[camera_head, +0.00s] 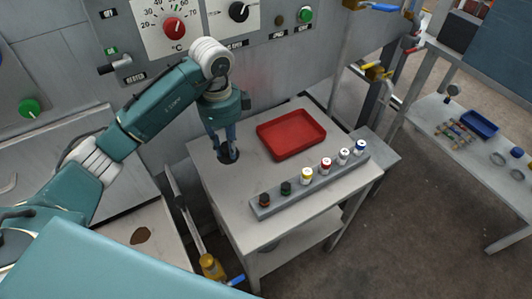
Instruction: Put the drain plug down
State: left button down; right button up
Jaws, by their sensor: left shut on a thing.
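My left gripper (227,147) comes down from above at the left back corner of the small grey table (215,180). Its fingers point down and are shut on the drain plug (228,158), a dark round piece at or just above the tabletop. The fingers partly hide the plug, and I cannot tell whether it touches the surface. My right gripper is not in view.
A red tray (291,144) lies right of the gripper. A grey rack (310,186) with several capped vials runs along the table's front. Behind stands a control panel (172,25) with knobs. A counter at the left has a brown round opening (141,235).

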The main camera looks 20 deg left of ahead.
pick_arm(q)
notch_tip(320, 180, down, 9)
jog(key=shift+r+p, duration=0.1)
jog(key=shift+p, duration=0.65)
jog(key=shift+f, duration=0.3)
jog(key=c, duration=1.5)
grip_release()
